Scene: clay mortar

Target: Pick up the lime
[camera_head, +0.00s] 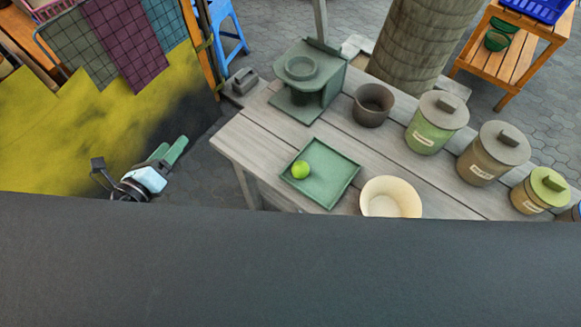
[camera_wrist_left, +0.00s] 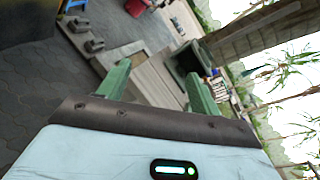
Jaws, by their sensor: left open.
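A round green lime (camera_head: 300,169) lies in a square green tray (camera_head: 335,191) on the wooden table, near the tray's upper left side. My left gripper (camera_head: 176,147) is to the left of the table, well apart from the lime, with its green fingers pointing up and to the right. In the left wrist view the two green fingers (camera_wrist_left: 157,83) stand wide apart with nothing between them. The lime cannot be made out in that view. My right gripper is not in view.
On the grey plank table (camera_head: 246,137) are a green stand (camera_head: 300,90), a dark pot (camera_head: 372,105), a cream bowl (camera_head: 391,198) and several lidded jars (camera_head: 435,122). A dark surface covers the bottom of the head view. Paved floor lies between gripper and table.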

